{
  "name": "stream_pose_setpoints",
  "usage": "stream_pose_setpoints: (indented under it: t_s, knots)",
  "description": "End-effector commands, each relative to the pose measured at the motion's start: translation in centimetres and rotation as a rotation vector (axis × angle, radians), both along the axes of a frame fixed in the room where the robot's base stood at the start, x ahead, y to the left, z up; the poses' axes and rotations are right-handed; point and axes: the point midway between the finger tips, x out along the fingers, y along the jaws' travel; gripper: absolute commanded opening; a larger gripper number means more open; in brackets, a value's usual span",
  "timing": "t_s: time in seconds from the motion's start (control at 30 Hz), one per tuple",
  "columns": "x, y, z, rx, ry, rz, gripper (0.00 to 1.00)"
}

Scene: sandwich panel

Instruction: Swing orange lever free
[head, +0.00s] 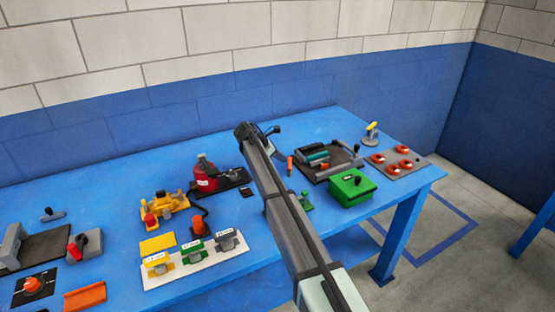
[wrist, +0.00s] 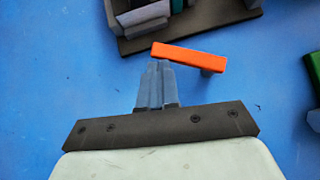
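The orange lever (wrist: 190,57) is a flat bar in the wrist view, lying slightly tilted just beyond my fingertips. A darker post shows under its right end. In the head view, a small orange piece (head: 290,166) shows just right of my arm and looks like the same lever. My gripper (wrist: 158,66) has its two grey fingers together, with the tips at the lever's left end. I cannot tell whether they touch it. No part of the lever shows between the fingers. In the head view my arm hides the fingers.
A dark fixture (head: 333,160) with grey and teal parts stands just beyond the lever. A green box (head: 352,188) with a black knob is to the right. A red-bodied device (head: 205,177) and a white panel of coloured latches (head: 228,255) are to the left. Bare blue table surrounds the lever.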

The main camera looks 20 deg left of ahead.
Motion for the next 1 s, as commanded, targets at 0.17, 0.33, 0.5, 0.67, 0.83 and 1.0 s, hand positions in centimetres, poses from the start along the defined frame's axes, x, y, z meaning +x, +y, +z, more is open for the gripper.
stream_pose_setpoints:
  t_s: [0.17, 0.33, 0.5, 0.67, 0.83, 1.0]
  knots:
    - [0.9, -0.8, 0.0, 0.000, 0.000, -0.001, 0.00]
    - [1.4, -1.6, 0.0, 0.000, 0.000, 0.000, 0.00]
    - [1.9, -2.6, 0.0, 0.000, 0.000, 0.000, 0.00]
    - [2.2, -3.5, 0.0, 0.000, 0.000, 0.000, 0.00]
    - [2.7, -4.2, 0.0, 0.000, 0.001, -0.111, 0.00]
    - [2.4, -5.0, 0.0, 0.000, 0.000, -0.137, 0.00]
